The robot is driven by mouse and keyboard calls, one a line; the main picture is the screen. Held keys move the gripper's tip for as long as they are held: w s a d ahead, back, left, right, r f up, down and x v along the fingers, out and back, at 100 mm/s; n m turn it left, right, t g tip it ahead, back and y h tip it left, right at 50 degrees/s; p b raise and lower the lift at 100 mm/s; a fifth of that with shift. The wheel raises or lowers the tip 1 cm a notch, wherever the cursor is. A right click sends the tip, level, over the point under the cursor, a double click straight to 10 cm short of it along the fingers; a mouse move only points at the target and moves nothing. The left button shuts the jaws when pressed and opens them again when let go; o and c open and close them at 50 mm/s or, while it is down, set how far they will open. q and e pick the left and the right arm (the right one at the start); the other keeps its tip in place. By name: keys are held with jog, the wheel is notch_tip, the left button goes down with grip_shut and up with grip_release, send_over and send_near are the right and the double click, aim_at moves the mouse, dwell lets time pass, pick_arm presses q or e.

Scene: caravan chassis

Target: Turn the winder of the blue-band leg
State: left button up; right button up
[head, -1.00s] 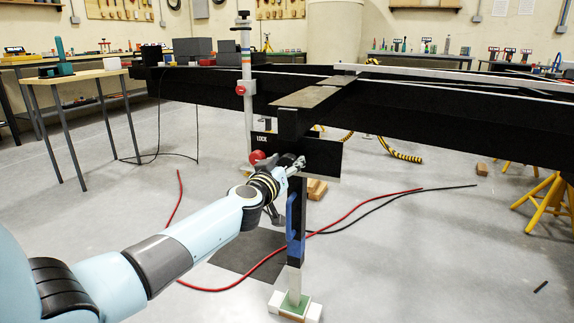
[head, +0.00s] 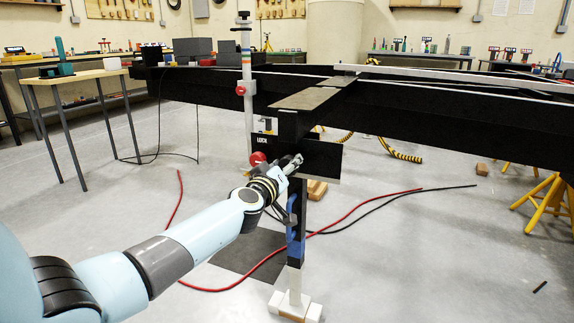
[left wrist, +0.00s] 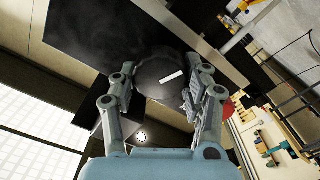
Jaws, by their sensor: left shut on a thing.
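The blue-band leg (head: 296,222) stands upright under the chassis corner, with a blue band around its dark middle part and a white foot (head: 296,303) on a block at the floor. Its winder is a round dark knob (left wrist: 160,78) with a white mark, seen in the left wrist view between my fingers. My left gripper (head: 294,163) is shut on the winder at the black corner plate; it also shows in the left wrist view (left wrist: 165,92). The winder is mostly hidden in the head view. My right gripper is not in view.
Black chassis beams (head: 450,130) run across above the leg. A white post (head: 247,95) with red knobs stands just left. A red hose (head: 350,215) and dark cable lie on the floor. A yellow stand (head: 548,195) is at the right.

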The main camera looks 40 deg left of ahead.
pick_arm(q)
jog(key=n, duration=0.2)
jog(key=shift+f+n, duration=0.1)
jog(key=shift+n, duration=0.3)
jog(key=n, duration=0.2)
jog(key=shift+n, duration=0.3)
jog(key=n, duration=0.3)
jog(key=shift+f, duration=0.15)
jog(key=shift+a+n, duration=0.1)
jog(key=shift+n, duration=0.6)
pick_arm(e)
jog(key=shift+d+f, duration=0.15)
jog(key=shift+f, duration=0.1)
pick_arm(q)
jog(key=shift+s, duration=0.1)
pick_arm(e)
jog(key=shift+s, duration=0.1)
pick_arm(q)
jog(key=o, duration=1.2)
jog(key=shift+c, duration=0.2)
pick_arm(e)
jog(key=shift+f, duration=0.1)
